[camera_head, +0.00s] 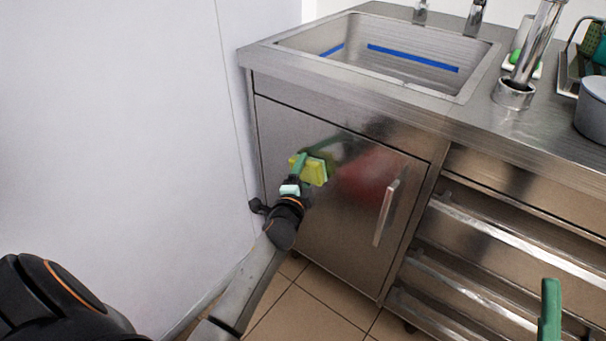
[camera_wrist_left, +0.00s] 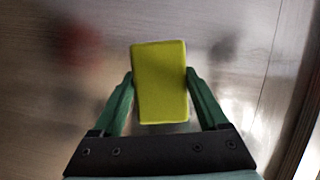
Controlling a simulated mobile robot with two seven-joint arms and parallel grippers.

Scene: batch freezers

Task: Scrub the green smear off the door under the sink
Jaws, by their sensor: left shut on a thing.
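My left gripper (camera_head: 303,168) is shut on a yellow-green sponge (camera_head: 316,172) in front of the steel door (camera_head: 325,225) under the sink. In the left wrist view the sponge (camera_wrist_left: 160,85) sits between the two green fingers, its broad face towards the camera. The sponge is at or very close to the door; I cannot tell whether it touches. No clear green smear shows; a dull greenish-dark patch just right of the sponge may be smear or reflection. Of my right gripper (camera_head: 550,312), only a green finger shows at the lower right.
The sink basin (camera_head: 385,58) is above the door. The door's vertical handle (camera_head: 385,212) stands out at its right. A white wall (camera_head: 120,120) is close on the left. Steel shelves (camera_head: 500,240) stand right of the door. A grey pot (camera_head: 592,110) is on the counter.

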